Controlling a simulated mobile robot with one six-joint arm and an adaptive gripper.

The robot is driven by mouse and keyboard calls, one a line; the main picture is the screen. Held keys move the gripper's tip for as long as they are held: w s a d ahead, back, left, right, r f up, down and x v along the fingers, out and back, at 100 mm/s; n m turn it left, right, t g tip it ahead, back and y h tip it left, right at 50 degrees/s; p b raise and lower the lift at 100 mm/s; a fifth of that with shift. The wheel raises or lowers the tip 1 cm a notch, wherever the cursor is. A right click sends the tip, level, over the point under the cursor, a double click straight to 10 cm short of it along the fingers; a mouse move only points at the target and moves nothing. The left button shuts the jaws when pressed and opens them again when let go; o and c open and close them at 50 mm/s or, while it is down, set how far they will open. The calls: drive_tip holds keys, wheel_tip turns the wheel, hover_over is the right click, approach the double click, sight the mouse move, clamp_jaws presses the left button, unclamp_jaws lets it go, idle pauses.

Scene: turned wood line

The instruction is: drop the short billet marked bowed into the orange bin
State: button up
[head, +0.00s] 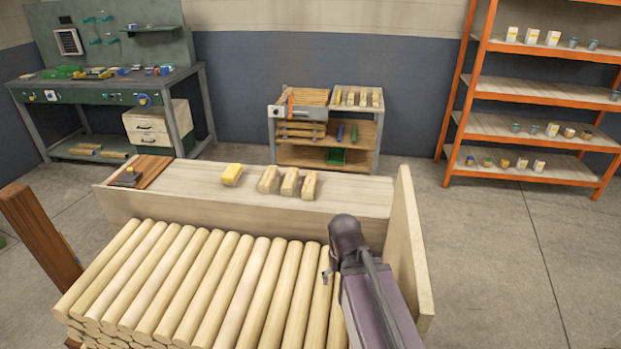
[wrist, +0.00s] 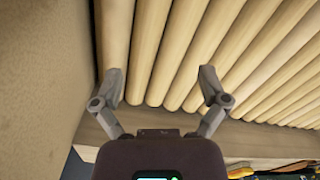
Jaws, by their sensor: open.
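I see no orange bin in either view. My gripper (wrist: 160,88) is open and empty in the wrist view, with its two fingers spread over the long rods. In the head view my gripper (head: 327,264) is above the right part of the rod stack, in front of and below the billets, and is partly hidden by my arm.
Long turned rods (head: 190,285) fill the near rack, with an upright side panel (head: 406,230) at right. A wooden cart (head: 352,150), green workbench (head: 110,90) and orange-framed shelves (head: 540,88) stand behind.

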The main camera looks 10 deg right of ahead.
drive_tip(key=shift+r+p, duration=1.25)
drive_tip(key=shift+r, duration=0.6)
drive_tip(key=shift+c, duration=0.2)
